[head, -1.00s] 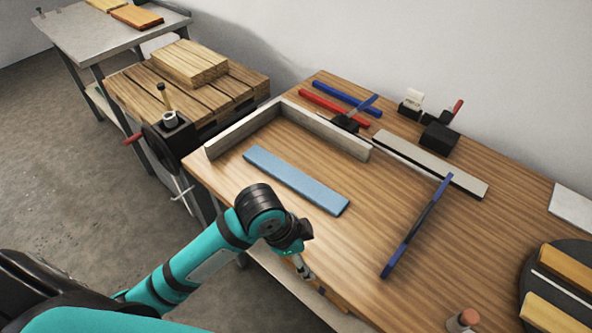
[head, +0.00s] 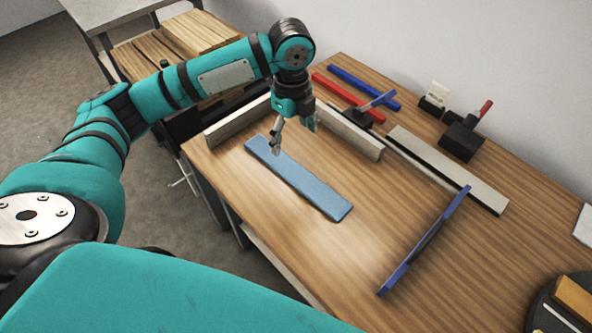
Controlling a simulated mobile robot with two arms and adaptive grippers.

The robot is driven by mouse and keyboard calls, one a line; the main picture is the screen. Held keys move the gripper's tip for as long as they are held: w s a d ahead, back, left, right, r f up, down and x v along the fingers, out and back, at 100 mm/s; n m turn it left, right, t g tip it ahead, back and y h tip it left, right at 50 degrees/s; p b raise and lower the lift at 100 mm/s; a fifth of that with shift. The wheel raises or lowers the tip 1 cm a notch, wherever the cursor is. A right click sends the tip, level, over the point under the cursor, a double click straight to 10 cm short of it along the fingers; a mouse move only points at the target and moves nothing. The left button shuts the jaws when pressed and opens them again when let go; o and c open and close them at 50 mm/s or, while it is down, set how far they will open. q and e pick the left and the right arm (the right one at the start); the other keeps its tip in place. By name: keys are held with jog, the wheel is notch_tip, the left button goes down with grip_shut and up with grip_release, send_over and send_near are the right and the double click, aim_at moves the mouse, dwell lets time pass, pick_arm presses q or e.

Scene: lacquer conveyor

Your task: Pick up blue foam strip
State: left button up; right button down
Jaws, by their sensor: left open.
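The blue foam strip (head: 305,185) is a flat, light blue bar lying on the wooden workbench (head: 300,255). It runs slantwise from upper left to lower right. My left gripper (head: 293,140) is open and empty, pointing down over the upper left part of the strip. One fingertip overlaps the strip in the picture; I cannot tell whether it touches. A light grey L-shaped fence (head: 355,135) stands behind the strip, partly hidden by my left arm. My right gripper is not in view.
A dark blue bar (head: 425,240) lies to the right of the strip. A clamp (head: 365,112), red (head: 345,96) and blue (head: 362,86) bars, a pale long strip (head: 450,168) and black blocks (head: 461,140) sit farther back. The front of the bench is clear.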

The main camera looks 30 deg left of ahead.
pick_arm(q)
send_over(294, 172)
jog(key=f, duration=0.8)
jog(key=shift+s+f, duration=0.2)
jog(key=shift+f, duration=0.1)
jog(key=shift+w+f+p, duration=0.2)
jog(key=shift+f+p, duration=0.5)
jog(key=shift+f, duration=1.95)
jog(key=c, duration=1)
